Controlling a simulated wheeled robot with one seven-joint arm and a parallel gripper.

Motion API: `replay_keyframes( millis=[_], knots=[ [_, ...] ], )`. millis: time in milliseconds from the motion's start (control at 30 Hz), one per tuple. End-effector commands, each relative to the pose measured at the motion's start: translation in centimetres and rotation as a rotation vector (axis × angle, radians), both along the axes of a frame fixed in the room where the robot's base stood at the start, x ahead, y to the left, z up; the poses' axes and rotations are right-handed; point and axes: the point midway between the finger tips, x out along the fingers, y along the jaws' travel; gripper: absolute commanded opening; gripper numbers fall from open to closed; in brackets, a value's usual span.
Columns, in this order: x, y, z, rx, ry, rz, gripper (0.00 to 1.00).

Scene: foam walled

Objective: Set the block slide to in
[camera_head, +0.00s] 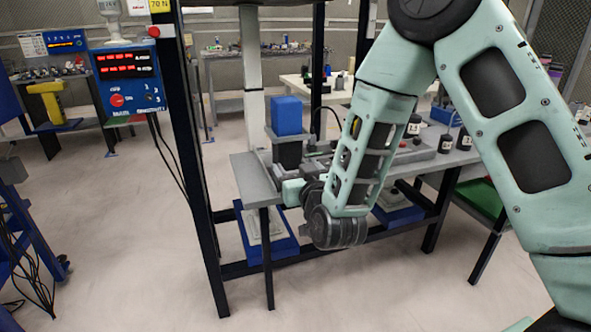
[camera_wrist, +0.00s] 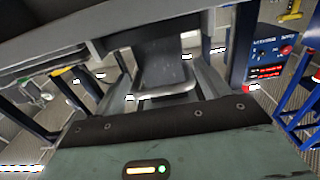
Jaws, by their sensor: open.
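A blue block (camera_head: 287,115) stands upright on a dark grey holder (camera_head: 289,152) near the left end of the workbench. I take these to be the block slide, but its setting cannot be read. My gripper (camera_head: 284,188) is at the bench's front edge, below and in front of the holder, partly hidden by my wrist. In the wrist view my gripper (camera_wrist: 164,80) is open, its grey fingers spread either side of a dark grey piece (camera_wrist: 162,62). I cannot tell whether the fingers touch it.
The grey workbench (camera_head: 250,180) carries dark jars (camera_head: 445,144) towards the right. A dark post (camera_head: 180,130) with a blue control box (camera_head: 126,80) stands left of the bench.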

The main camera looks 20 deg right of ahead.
Motion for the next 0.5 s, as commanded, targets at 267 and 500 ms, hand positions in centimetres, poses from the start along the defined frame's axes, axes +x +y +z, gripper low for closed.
replay_keyframes(
  millis=[267, 500],
  knots=[
    [0.66, -0.01, -0.03, 0.000, 0.000, 0.001, 0.74],
    [0.64, -0.03, -0.04, 0.000, 0.000, 0.000, 0.38]
  ],
)
